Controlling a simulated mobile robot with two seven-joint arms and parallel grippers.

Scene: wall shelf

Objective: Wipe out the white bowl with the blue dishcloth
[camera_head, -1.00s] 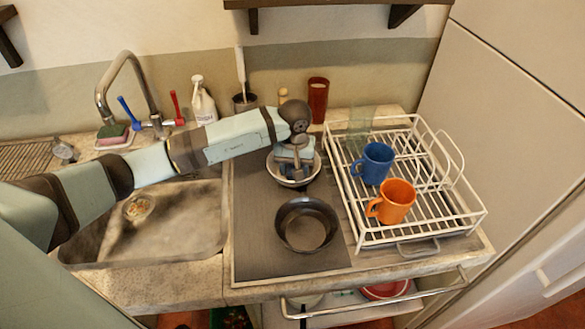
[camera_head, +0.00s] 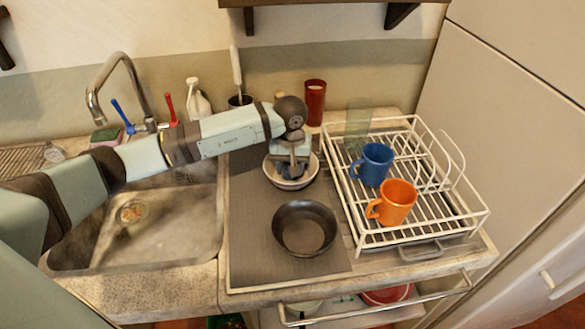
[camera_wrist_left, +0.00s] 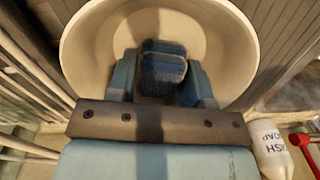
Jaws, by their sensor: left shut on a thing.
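The white bowl (camera_head: 311,172) stands on the dark mat behind the black bowl. My left gripper (camera_head: 291,172) points down into it from above. In the left wrist view the gripper (camera_wrist_left: 162,80) is shut on the blue dishcloth (camera_wrist_left: 162,68), a dark blue folded pad between the fingers. The cloth is inside the white bowl (camera_wrist_left: 85,45), over its inner floor; whether it touches the surface I cannot tell. In the head view the cloth is mostly hidden by the gripper. My right gripper is in neither view.
A black bowl (camera_head: 304,228) sits in front of the white one. A white dish rack (camera_head: 440,229) with a blue mug (camera_head: 373,164) and an orange mug (camera_head: 397,203) stands to the right. The sink (camera_head: 175,235) is left. A soap bottle (camera_head: 198,104) and red tumbler (camera_head: 315,102) stand behind.

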